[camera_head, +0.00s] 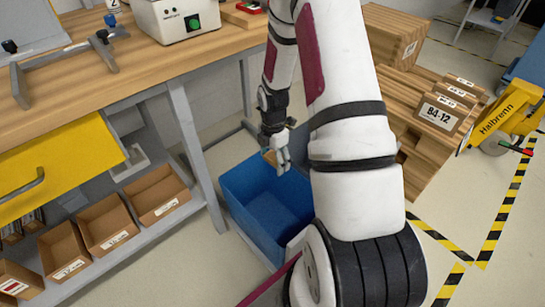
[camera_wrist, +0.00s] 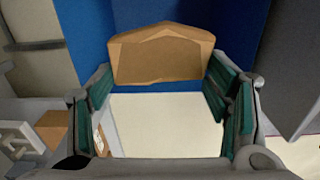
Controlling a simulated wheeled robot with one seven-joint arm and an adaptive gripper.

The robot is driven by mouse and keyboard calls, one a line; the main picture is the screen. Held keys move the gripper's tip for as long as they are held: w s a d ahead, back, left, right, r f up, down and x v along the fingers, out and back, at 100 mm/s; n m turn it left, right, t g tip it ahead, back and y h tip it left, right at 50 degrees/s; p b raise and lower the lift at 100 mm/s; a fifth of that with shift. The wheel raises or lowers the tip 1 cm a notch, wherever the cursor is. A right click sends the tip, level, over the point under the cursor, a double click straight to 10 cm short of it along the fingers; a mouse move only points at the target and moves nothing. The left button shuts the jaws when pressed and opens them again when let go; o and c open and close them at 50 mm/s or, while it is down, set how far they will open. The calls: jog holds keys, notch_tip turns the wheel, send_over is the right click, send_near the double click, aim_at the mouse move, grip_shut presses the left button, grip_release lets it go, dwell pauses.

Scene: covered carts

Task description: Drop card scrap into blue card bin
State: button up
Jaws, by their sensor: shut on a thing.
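The blue card bin (camera_head: 250,187) stands open on the floor beside the workbench. My gripper (camera_head: 279,155) hangs over the bin, pointing down. It is shut on the brown card scrap (camera_head: 269,157), which is small and partly hidden in the head view. In the wrist view the card scrap (camera_wrist: 160,52) spans between the green-padded fingertips of my gripper (camera_wrist: 162,82), with the bin's blue wall (camera_wrist: 90,30) behind it. My arm hides the right part of the bin in the head view.
The wooden workbench (camera_head: 130,55) and its grey leg (camera_head: 197,150) stand left of the bin. A lower shelf holds several open brown boxes (camera_head: 105,222). Stacked wooden crates (camera_head: 400,90) stand to the right, with a yellow Halbrenn cart (camera_head: 505,118) beyond them.

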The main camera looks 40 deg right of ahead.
aim_at(273, 160)
jog(key=shift+f, duration=0.45)
jog(key=o, duration=0.9)
jog(key=shift+c, duration=0.2)
notch_tip(273, 160, up, 12)
